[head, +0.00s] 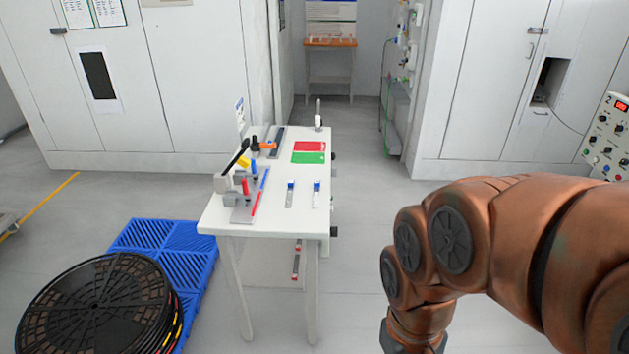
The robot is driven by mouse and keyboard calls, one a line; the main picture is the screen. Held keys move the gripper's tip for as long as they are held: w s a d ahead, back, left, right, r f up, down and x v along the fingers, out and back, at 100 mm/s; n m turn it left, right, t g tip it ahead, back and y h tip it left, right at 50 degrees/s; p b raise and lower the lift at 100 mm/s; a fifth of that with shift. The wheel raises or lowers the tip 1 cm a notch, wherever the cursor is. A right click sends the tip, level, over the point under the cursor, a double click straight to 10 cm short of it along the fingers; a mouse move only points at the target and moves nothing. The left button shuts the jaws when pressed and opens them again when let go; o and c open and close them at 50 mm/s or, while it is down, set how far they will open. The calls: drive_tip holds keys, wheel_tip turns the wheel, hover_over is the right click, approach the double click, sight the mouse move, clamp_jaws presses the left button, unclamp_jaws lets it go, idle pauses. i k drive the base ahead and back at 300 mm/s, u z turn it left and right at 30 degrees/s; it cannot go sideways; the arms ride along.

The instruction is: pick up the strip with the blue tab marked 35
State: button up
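Two short grey strips, each with a blue tab at its far end, lie side by side on the white table (270,212). One is the left strip (290,196), the other the right strip (316,197). The markings on their tabs are too small to read, so I cannot tell which is 35. My copper-coloured arm comes in from the right and bends down past the bottom edge, well right of the table. My gripper is out of view.
A fixture with red and blue parts (241,207) stands on the table's left side. Red (310,146) and green (308,158) mats lie towards the back. A blue pallet (160,240) and stacked black reels (95,305) are on the floor at left. Floor right of the table is clear.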

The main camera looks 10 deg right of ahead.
sight(316, 183)
drive_tip(key=z, duration=1.55)
drive_tip(key=i, duration=1.5)
drive_tip(key=u, duration=3)
